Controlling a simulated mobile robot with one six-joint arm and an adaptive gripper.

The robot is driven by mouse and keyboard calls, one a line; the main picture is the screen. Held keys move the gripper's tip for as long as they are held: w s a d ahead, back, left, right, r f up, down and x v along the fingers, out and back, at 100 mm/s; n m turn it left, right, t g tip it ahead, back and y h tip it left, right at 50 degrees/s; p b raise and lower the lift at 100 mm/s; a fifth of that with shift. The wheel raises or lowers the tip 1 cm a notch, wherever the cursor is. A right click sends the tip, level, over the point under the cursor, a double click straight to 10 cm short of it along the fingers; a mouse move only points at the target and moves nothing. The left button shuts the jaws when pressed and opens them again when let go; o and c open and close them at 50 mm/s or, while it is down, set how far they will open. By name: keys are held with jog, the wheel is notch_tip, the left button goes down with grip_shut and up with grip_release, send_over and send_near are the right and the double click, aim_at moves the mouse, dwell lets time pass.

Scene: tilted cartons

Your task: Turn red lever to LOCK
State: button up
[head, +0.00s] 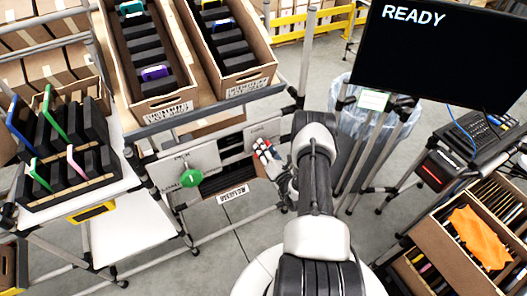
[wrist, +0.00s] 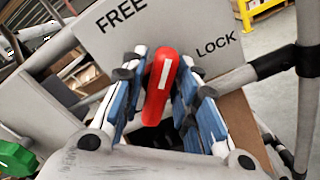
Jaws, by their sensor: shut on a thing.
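The red lever (wrist: 161,85) has a white stripe and stands between the two blue-padded fingers of my gripper (wrist: 165,72) in the wrist view. My gripper is shut on it. The lever points up and a little to the right, between the printed words FREE and LOCK on the grey plate (wrist: 190,28). In the head view my gripper (head: 266,156) is at the right-hand plate under the carton rack, and the lever is mostly hidden there.
A green knob (head: 190,178) sits on the left plate, beside an OVERFLOW label (head: 233,195). Tilted cartons (head: 150,97) stand above. A bin with a clear liner (head: 372,118) and metal posts stand close right of my arm.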

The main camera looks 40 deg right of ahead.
jog(key=m, duration=0.1)
jog(key=m+b, duration=0.1)
jog(key=m, duration=0.1)
jog(key=m+b, duration=0.1)
jog(key=shift+f+m, duration=0.3)
jog(key=m+b, duration=0.1)
jog(key=m, duration=0.3)
jog(key=shift+d+f+m, duration=0.1)
jog(key=shift+f+m, duration=0.05)
jog(key=shift+m, duration=0.25)
jog(key=o, duration=0.8)
jog(key=shift+s, duration=0.1)
jog(key=v, duration=1.2)
